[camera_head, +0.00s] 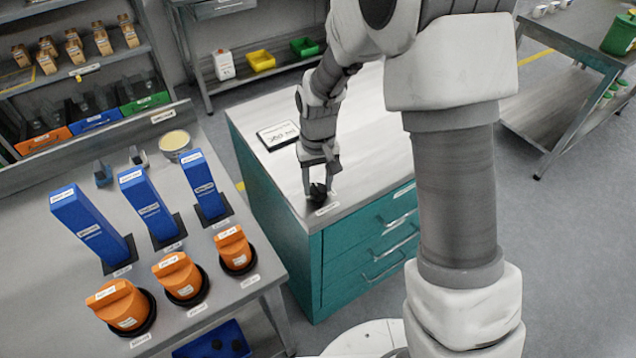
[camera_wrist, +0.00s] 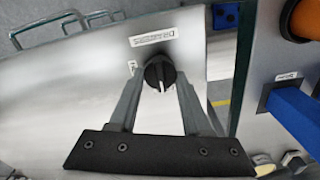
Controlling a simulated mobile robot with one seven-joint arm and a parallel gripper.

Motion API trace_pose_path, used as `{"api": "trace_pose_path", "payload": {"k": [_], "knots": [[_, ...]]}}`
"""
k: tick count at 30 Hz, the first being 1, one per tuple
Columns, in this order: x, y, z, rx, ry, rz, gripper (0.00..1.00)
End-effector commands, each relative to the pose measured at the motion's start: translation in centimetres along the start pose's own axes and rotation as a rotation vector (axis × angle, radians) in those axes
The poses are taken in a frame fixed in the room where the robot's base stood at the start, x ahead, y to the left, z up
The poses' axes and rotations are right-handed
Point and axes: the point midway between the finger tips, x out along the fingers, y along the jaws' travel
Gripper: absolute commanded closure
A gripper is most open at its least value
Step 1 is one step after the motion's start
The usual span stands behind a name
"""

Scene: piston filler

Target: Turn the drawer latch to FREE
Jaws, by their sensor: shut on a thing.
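The drawer latch is a black round knob (camera_head: 318,191) on the metal top of the teal drawer cabinet (camera_head: 292,236), near its front corner. In the wrist view the knob (camera_wrist: 159,74) shows a white pointer line running roughly up and down the picture. My gripper (camera_head: 319,176) reaches down over the knob, with one finger on each side; in the wrist view its fingers (camera_wrist: 158,90) are closed on the knob's sides. A label plate (camera_wrist: 153,36) lies beside the knob; its print is too small to read. A smaller tag (camera_wrist: 132,68) is partly hidden by a finger.
A sign (camera_head: 278,134) lies on the cabinet top behind my gripper. Drawer handles (camera_head: 398,222) stick out from the cabinet front. At left, a bench holds blue upright blocks (camera_head: 147,205) and orange knobs (camera_head: 178,275). The cabinet top around the knob is mostly clear.

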Motion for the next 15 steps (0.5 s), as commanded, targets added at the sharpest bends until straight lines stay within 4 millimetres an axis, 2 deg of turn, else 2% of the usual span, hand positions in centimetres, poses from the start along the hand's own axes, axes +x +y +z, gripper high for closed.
{"api": "trace_pose_path", "payload": {"k": [15], "knots": [[-0.06, -0.05, -0.03, -0.049, 0.001, 0.000, 1.00]]}}
